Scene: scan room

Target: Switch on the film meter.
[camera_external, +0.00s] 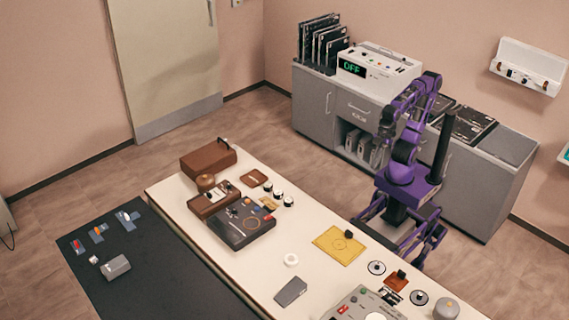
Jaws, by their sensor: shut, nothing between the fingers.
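The film meter appears to be the white box (378,68) on top of the grey cabinet at the back. Its front display (352,69) reads OFF in green. Small knobs or buttons show on its top, too small to tell apart. My purple arm stands in front of the cabinet, bent up toward the meter's right side. My gripper (386,128) seems to hang in front of the cabinet, below and right of the meter, shut and empty. The fingertips are small and partly lost against the arm, so the exact gap to the meter is unclear.
Black film holders (322,42) stand in a rack left of the meter. Flat dark panels (467,122) lie on the cabinet to the right. A long white table (308,237) with several instruments is in front of my base. Open floor (285,145) lies left of me.

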